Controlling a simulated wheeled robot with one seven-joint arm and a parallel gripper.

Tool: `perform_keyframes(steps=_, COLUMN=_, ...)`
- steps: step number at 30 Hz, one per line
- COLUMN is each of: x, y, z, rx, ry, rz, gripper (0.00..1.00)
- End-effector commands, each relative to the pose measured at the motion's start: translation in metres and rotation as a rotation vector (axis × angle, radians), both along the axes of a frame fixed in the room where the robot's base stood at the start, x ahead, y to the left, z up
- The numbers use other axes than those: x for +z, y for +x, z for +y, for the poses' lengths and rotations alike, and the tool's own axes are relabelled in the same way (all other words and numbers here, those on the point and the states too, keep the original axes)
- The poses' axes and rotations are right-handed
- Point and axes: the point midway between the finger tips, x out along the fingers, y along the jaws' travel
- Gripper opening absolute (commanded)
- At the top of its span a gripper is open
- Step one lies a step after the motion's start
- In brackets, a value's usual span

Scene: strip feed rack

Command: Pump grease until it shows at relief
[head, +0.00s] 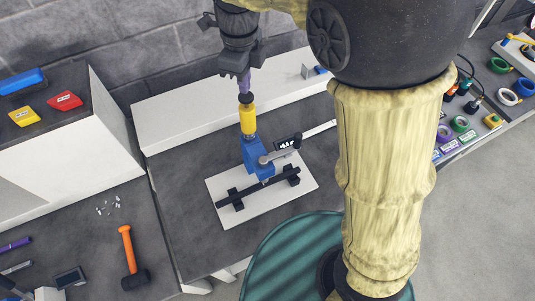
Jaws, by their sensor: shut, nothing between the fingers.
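A yellow cylinder with a black top (248,121) stands upright on a blue body (256,153). A grey lever arm (281,152) with rounded ends sits beside the blue body. Below it a black bar (258,187) rests in black holders on a white plate (221,186). My gripper (244,76) is shut and empty, pointing down above the yellow cylinder. A purple piece shows just under it, close to the black top; I cannot tell whether they touch. No grease is distinguishable at this size, and the relief cannot be made out.
A white raised ledge (175,117) runs behind the plate. An orange-handled hammer (129,249) lies at left, near small pale bits (109,206). A white box (50,160) stands at far left. My arm covers the right middle.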

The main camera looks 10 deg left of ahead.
Motion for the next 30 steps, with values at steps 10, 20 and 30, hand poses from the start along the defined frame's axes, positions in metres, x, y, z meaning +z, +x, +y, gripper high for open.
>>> perform_keyframes(steps=10, x=0.0, y=0.0, z=0.001, rx=0.001, ry=0.0, rz=0.0, gripper=0.0)
perform_keyframes(steps=20, x=-0.012, y=0.0, z=0.0, rx=-0.001, ry=0.0, rz=0.0, gripper=0.0)
perform_keyframes(steps=30, x=-0.014, y=0.001, z=0.0, rx=-0.001, ry=0.0, rz=0.0, gripper=0.0)
